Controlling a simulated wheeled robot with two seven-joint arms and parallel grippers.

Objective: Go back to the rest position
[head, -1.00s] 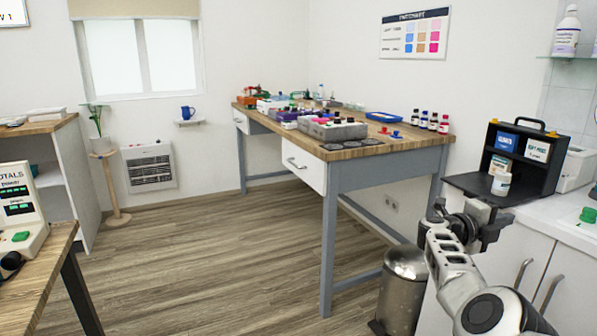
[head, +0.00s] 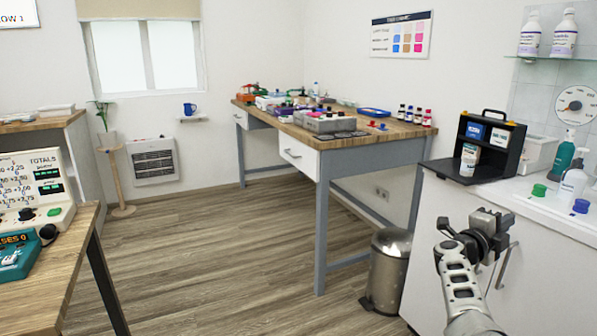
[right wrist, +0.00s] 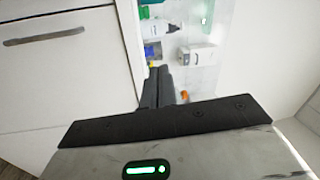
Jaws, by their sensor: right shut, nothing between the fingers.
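My right gripper (head: 492,228) is in the head view at the lower right, in front of the white cabinet under the counter. It is raised off the floor and apart from the counter items. In the right wrist view its two dark fingers (right wrist: 158,88) lie together, shut with nothing between them. They point toward the cabinet front and the counter items. My left gripper is not in view.
A white counter (head: 520,205) at right holds a black case (head: 513,150) and several bottles. A steel bin (head: 387,270) stands left of my right arm. The workbench (head: 345,148) stands at the back, a wooden desk (head: 75,235) at left. Floor between is clear.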

